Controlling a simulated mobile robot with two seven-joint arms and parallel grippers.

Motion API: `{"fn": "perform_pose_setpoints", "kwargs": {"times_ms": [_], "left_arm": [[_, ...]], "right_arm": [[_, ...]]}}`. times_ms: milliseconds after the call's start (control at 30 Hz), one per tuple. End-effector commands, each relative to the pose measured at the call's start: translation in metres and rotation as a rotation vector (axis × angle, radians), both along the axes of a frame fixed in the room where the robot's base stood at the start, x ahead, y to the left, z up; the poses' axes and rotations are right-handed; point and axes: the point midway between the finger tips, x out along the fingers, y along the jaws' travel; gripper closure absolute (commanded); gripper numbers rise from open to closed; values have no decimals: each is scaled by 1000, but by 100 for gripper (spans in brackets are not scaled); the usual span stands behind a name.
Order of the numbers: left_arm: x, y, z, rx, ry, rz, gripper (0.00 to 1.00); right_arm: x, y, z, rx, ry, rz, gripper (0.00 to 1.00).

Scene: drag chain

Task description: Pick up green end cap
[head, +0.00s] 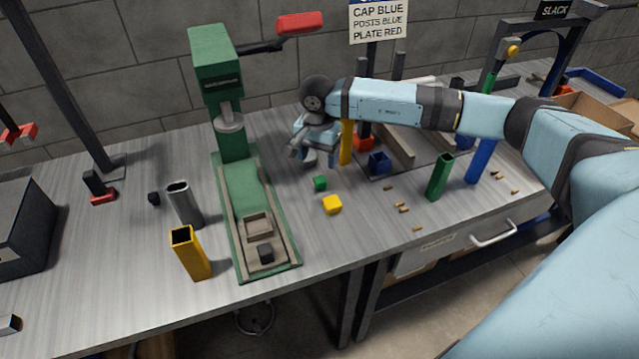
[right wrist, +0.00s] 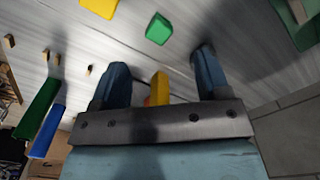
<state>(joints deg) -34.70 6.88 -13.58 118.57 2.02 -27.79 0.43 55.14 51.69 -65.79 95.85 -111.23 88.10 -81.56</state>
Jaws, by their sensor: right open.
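The green end cap (head: 320,183) is a small green block lying on the grey bench, just right of the green press. It also shows in the right wrist view (right wrist: 159,29), beyond the fingertips and apart from them. My right gripper (head: 313,156) is above the bench, a little behind the green end cap in the head view. Its two fingers (right wrist: 160,68) are spread, with nothing gripped. A yellow upright piece (right wrist: 160,89) shows between the fingers, farther off. My left gripper is not in view.
A yellow block (head: 332,204) lies in front of the green end cap. The green press (head: 240,180) stands to its left. A blue block (head: 379,163), a green post (head: 439,177) and a blue post (head: 480,161) are to the right. Bare bench surrounds the cap.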

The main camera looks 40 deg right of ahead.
Motion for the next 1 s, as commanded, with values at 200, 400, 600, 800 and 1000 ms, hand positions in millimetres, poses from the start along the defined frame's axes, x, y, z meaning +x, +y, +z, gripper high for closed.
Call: {"fn": "perform_pose_setpoints", "kwargs": {"times_ms": [200,400,600,800,1000], "left_arm": [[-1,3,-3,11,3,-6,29],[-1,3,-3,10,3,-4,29],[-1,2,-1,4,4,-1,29],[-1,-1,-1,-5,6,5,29],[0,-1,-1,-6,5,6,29]], "right_arm": [[0,0,-32,2,1,-2,30],[0,-1,-41,3,-1,-2,30],[-1,-7,-68,3,3,-2,30],[0,-6,-88,4,0,-1,30],[0,-6,-88,3,-1,-1,37]]}}
